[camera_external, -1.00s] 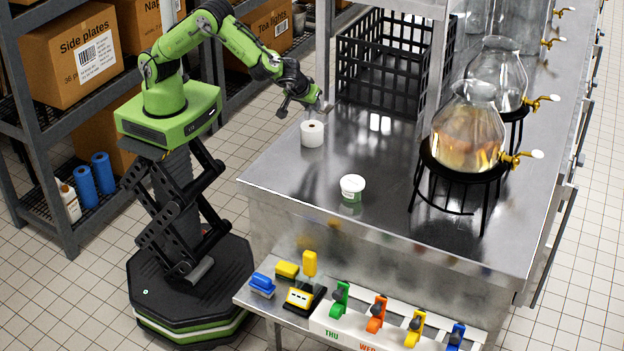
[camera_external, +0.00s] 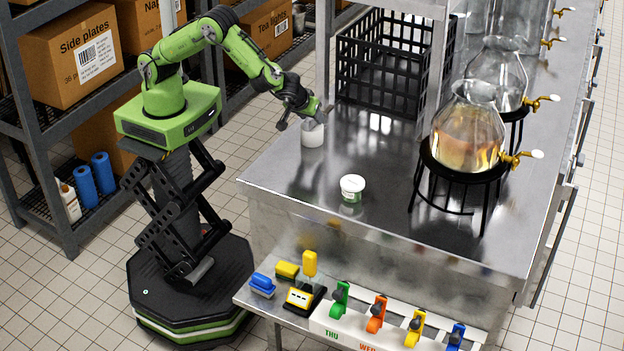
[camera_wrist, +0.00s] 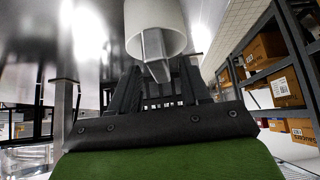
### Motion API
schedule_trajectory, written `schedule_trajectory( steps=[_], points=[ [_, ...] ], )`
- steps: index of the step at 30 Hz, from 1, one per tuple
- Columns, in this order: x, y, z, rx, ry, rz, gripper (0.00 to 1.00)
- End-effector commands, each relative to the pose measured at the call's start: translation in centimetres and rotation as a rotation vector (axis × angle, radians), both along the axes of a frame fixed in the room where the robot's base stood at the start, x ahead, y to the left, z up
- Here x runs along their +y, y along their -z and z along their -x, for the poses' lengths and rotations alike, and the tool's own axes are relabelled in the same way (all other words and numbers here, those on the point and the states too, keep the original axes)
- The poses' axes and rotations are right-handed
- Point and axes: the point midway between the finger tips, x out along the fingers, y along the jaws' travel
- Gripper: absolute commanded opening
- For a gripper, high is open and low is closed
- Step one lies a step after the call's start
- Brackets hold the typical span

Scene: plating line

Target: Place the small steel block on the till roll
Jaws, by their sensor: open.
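The till roll (camera_external: 313,136), a white cylinder, stands on the steel counter near its left corner. Its top is mostly covered by my gripper (camera_external: 304,119) in the outside view. In the wrist view the till roll (camera_wrist: 155,15) fills the upper middle. The small steel block (camera_wrist: 156,55) is a grey bar at the near end of the roll, overlapping it in the picture. My open gripper (camera_wrist: 160,85) has its dark fingers either side of the block's lower end. I cannot tell whether the fingers touch the block, or how firmly the block rests on the roll.
A white-lidded tub (camera_external: 352,187) stands nearer the counter's front. A black wire crate (camera_external: 385,75) is behind the roll. Glass dispensers on black stands, one (camera_external: 467,135) with amber liquid, are at the right. The counter (camera_external: 300,180) is clear around the tub.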

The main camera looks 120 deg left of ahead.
Motion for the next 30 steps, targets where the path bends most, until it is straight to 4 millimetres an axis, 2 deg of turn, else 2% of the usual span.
schedule_trajectory(
  steps=[3,5,12,16,20,26,28,30],
  points=[
    [-0.1,-0.6,0.0,-0.001,0.001,0.0,0.47],
    [-0.9,-1.4,-0.1,-0.003,0.002,0.001,0.47],
    [-5.0,-6.5,-0.1,-0.005,0.005,0.0,0.47],
    [-6.6,-8.6,-0.1,-0.003,0.003,0.0,0.47],
    [-7.4,-9.6,0.0,-0.001,0.001,0.0,0.47],
    [-7.5,-9.8,0.0,0.001,0.003,0.003,0.47],
    [-7.4,-10.7,0.5,0.009,0.029,0.028,0.47],
    [-7.5,-12.4,1.5,0.029,0.099,0.083,0.47]
  ],
)
